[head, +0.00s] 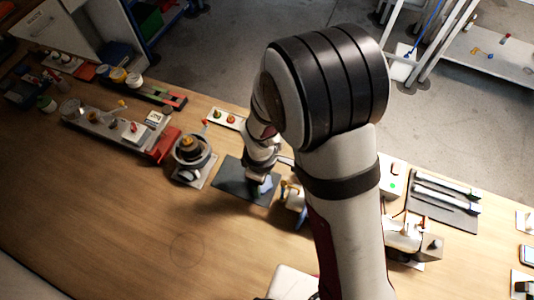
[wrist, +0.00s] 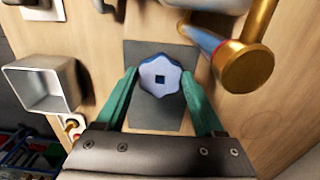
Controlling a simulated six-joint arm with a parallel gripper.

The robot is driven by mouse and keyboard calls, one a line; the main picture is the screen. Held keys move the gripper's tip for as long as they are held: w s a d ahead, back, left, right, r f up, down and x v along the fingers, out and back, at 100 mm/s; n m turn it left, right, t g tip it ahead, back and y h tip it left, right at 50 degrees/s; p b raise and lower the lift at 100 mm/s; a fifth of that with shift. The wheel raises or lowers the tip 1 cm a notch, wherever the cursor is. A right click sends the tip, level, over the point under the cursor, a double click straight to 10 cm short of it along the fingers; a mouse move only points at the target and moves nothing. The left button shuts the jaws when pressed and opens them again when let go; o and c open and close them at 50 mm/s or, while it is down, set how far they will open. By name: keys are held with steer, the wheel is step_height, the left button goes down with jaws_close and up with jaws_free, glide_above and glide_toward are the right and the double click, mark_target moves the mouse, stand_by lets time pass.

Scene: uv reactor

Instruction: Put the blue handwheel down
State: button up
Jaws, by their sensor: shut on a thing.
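The blue handwheel (wrist: 160,77) is lobed, with a dark square hole in its middle. In the wrist view it sits between the green fingers of my gripper (wrist: 160,92), which is shut on it. The dark grey mat (wrist: 150,118) lies below the handwheel and shows around it. Whether the handwheel touches the mat I cannot tell. In the head view my gripper (head: 262,185) points down over the right part of the mat (head: 233,182), and a small bit of blue (head: 265,187) shows at its fingertips. My arm hides part of the mat's surroundings.
A brass and blue fitting (wrist: 243,62) stands right of the mat in the wrist view, close to my gripper. A grey square tube (wrist: 42,83) is at the left. A round device (head: 190,155) stands left of the mat. The table's front left (head: 130,220) is clear.

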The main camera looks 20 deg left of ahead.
steer(key=shift+f, duration=0.35)
steer(key=o, duration=1.2)
steer(key=shift+f, duration=0.1)
steer(key=shift+o, duration=0.2)
step_height(320, 180, up, 12)
steer(key=s+d+r+m, duration=0.2)
steer(key=d+r+m, duration=0.5)
steer(key=d+m, duration=0.35)
steer(key=s+d+r+m+y, duration=0.1)
steer(key=s+d+r+m, duration=0.1)
steer(key=s+d+m, duration=0.6)
steer(key=m, duration=0.5)
steer(key=shift+s+d+r+y, duration=0.15)
steer(key=shift+s+d+y, duration=0.15)
steer(key=shift+s+y, duration=0.1)
